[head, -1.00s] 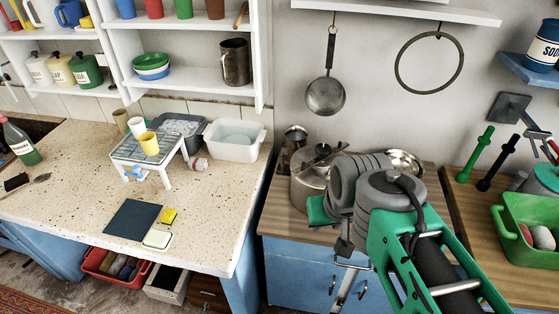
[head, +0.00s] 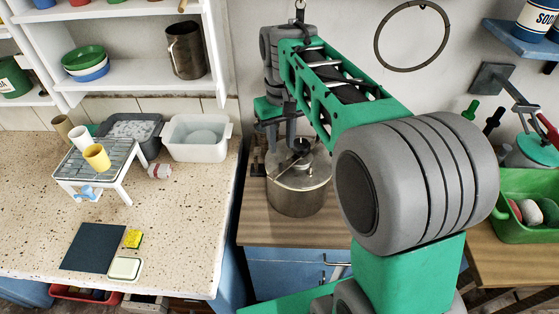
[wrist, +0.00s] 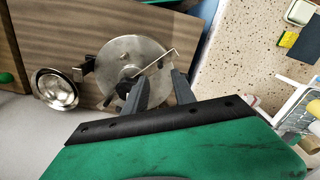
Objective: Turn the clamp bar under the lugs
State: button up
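A steel pot (head: 298,190) with a flat lid stands on the wooden counter, below my gripper; its lid also shows in the wrist view (wrist: 118,58). A dark knob (wrist: 124,88) sits on the lid, and a thin bent metal bar (wrist: 158,62), seemingly the clamp bar, runs from near it past the lid's edge. A dark handle or lug (wrist: 84,69) is at the pot's rim; I cannot make out whether the bar lies under any lug. My gripper (wrist: 160,78) is open and empty, its two fingers apart above the lid. It also shows in the head view (head: 279,133).
A shiny bowl or pan (wrist: 56,88) is close to the pot. A green bin (head: 520,222) is at the right. At the left, the speckled counter (head: 185,225) holds a white rack (head: 105,172) with cups and a white basin (head: 195,138). A metal ring (head: 440,42) hangs on the wall.

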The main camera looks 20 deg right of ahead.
aim_at(280, 164)
notch_tip(280, 164, down, 8)
jog(key=shift+r+p, duration=0.2)
jog(key=shift+p, duration=0.45)
jog(key=shift+c, duration=0.5)
grip_shut()
dwell(0.5)
